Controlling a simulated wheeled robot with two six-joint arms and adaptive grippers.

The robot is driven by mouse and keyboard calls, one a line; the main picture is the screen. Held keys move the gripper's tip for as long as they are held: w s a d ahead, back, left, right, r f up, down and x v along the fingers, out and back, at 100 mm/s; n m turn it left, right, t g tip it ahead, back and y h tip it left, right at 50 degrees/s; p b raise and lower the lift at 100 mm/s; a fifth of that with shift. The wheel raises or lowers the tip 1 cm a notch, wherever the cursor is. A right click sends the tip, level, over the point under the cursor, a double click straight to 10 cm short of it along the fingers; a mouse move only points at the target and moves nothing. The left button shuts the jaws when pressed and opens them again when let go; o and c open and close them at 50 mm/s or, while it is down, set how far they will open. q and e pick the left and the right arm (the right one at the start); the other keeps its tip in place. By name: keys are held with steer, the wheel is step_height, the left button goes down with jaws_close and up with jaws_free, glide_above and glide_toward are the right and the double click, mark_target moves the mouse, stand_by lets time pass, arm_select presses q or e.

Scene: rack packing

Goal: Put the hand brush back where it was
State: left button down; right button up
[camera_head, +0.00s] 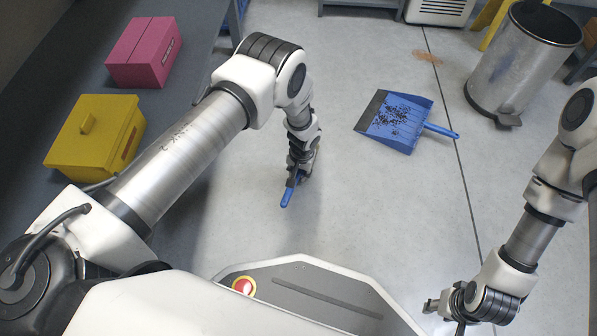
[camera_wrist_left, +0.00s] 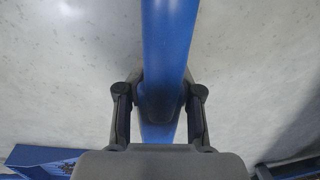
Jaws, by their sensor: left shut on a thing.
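The hand brush (camera_head: 287,197) shows in the head view as a blue handle sticking out below my left gripper (camera_head: 298,176). Its bristles are hidden. In the left wrist view the blue handle (camera_wrist_left: 168,40) runs up the middle between the two fingers of the left gripper (camera_wrist_left: 158,110), which is shut on it. The brush is over the grey floor, left of the blue dustpan; its exact height is unclear. My right gripper (camera_head: 436,306) is at the bottom right of the head view, away from the brush. Its fingers are too small to tell open from shut.
A blue dustpan (camera_head: 400,118) with dark debris lies on the floor, handle to the right. A metal pedal bin (camera_head: 515,65) stands at the upper right. A pink box (camera_head: 140,55) and a yellow lidded box (camera_head: 88,140) sit on the dark surface at left. The central floor is clear.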

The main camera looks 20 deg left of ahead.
arm_select(q)
steer(key=shift+f+b, duration=0.6)
steer(key=shift+f, duration=0.3)
steer(key=c, duration=0.7)
jaws_free()
steer(key=shift+r, duration=0.1)
steer(key=r, duration=0.8)
steer(key=d+r, duration=0.1)
steer(key=r, duration=0.3)
